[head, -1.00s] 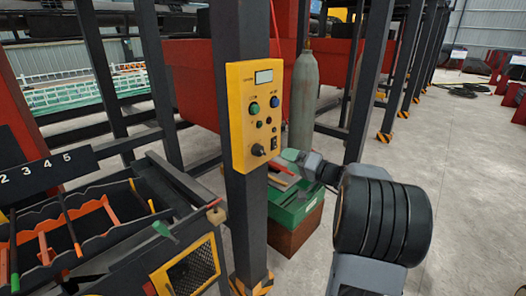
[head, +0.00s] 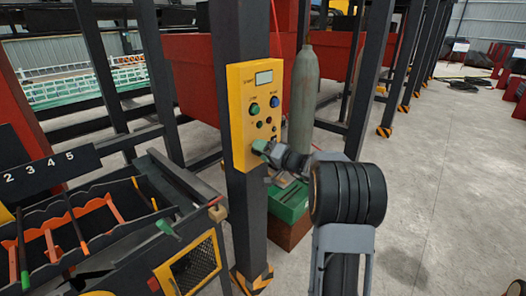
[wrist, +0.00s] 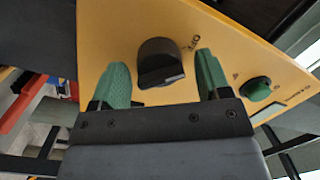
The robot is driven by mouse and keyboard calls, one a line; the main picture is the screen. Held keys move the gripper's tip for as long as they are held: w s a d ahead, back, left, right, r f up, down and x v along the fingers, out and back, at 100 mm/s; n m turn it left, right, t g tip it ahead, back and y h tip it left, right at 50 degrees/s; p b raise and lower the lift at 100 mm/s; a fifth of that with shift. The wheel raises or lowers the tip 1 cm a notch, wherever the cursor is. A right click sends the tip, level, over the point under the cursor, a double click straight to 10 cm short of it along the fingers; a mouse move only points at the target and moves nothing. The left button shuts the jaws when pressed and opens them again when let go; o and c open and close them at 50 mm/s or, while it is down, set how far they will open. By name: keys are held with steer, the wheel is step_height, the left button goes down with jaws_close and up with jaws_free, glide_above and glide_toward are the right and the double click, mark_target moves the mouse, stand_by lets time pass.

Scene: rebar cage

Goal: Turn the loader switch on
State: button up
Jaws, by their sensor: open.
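The yellow control panel (head: 241,84) is fixed to a dark post, with a small display, several buttons and a rotary switch low down. In the wrist view, the switch is a black knob (wrist: 158,62) on the yellow panel face (wrist: 112,22), with "OFF" lettering beside it. My gripper (wrist: 162,82) is open, one green finger to each side of the knob, with gaps showing on both sides. Whether the fingertips reach past the knob's front face is hard to tell. In the head view my gripper (head: 262,147) covers the knob at the panel's lower part.
A green button (wrist: 257,89) sits right of my gripper in the wrist view. A grey gas cylinder (head: 303,100) and a green box (head: 290,203) stand behind the post. A rack of rods (head: 85,235) is at left.

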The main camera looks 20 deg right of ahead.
steer(key=c, duration=0.9)
